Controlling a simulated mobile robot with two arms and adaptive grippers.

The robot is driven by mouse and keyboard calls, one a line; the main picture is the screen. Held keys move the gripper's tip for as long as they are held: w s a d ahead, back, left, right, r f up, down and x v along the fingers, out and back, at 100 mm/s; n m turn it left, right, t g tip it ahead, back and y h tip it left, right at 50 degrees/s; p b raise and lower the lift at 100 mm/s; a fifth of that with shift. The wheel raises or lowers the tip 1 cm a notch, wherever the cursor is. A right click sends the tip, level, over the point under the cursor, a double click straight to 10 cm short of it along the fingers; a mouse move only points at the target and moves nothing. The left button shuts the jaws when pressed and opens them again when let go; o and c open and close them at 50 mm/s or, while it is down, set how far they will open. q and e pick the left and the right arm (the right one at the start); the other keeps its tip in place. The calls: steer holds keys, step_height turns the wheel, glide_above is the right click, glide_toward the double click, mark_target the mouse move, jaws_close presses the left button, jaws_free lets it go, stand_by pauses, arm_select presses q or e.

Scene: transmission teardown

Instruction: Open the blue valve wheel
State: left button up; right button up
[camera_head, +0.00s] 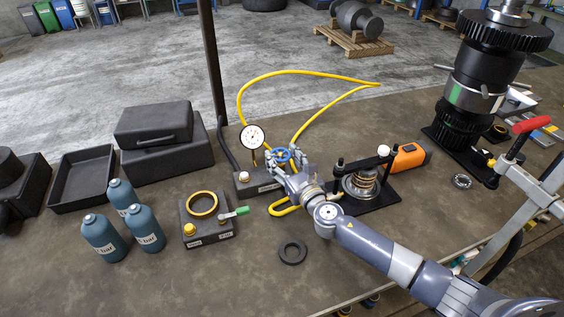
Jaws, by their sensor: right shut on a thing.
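The blue valve wheel (283,155) sits on top of a dark pump block (244,186) near the middle of the bench. My right gripper (279,162) reaches in from the lower right and is shut on the blue valve wheel; its fingers hide part of the rim. A round white dial gauge (252,136) stands on the block just left of the wheel. A yellow hose (262,80) loops behind the block. My left gripper is not in the picture.
A spring fixture (362,184) stands right of my wrist, with an orange tool (410,157) behind it. A black ring (292,251) lies in front. A large gear assembly (480,75) stands right.

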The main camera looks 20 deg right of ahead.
steer(key=shift+d+n+y+b, duration=0.1)
steer(key=shift+n+y+b, duration=0.65)
steer(key=shift+y, duration=0.45)
steer(key=shift+r, duration=0.1)
steer(key=o, duration=1.1)
steer(key=shift+c, duration=0.2)
steer(key=shift+s+d, duration=0.15)
steer(key=shift+s, duration=0.25)
steer(key=v, duration=1.1)
steer(key=shift+r, duration=0.2)
